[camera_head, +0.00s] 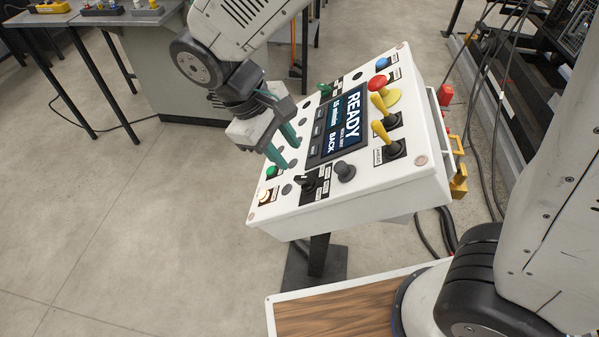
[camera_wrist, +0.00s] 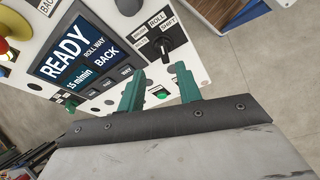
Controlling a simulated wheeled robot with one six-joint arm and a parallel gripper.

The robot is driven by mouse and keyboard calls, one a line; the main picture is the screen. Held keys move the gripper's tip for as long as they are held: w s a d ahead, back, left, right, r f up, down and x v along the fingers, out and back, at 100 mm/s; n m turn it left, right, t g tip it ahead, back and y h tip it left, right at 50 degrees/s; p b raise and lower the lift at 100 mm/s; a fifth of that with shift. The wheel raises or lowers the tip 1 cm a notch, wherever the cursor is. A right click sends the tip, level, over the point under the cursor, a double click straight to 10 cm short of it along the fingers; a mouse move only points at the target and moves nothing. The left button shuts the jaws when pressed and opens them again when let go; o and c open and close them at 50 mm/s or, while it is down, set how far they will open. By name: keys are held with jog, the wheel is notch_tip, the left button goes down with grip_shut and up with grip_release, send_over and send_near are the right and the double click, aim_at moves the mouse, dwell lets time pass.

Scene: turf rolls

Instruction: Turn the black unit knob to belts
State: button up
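The white control box (camera_head: 350,207) stands on a dark post. A black selector knob (camera_head: 308,183) sits near its lower left edge, among small black label plates. In the wrist view this knob (camera_wrist: 165,46) stands just beyond my fingers, beside plates that seem to read "ROLL" and "SHIFT". I cannot read all the labels or tell exactly which one its pointer faces. The display (camera_head: 338,123) reads READY, ROLL WAY, 15 m/min and BACK. My gripper (camera_head: 288,154) hangs over the panel's left part, its green fingers apart and empty. In the wrist view the fingers (camera_wrist: 157,84) are not around the knob.
A second, round black knob (camera_head: 345,171) is close to the selector. A green button (camera_head: 272,171) and a lit white button (camera_head: 265,195) are at the left corner. Yellow levers (camera_head: 382,133) and a red mushroom button (camera_head: 377,83) stand up on the right side.

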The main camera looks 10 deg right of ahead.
aim_at(301, 177)
jog(key=x, duration=0.8)
jog(key=shift+s+a+f, duration=0.1)
jog(key=shift+a+f, duration=0.1)
jog(key=shift+a, duration=0.1)
grip_shut()
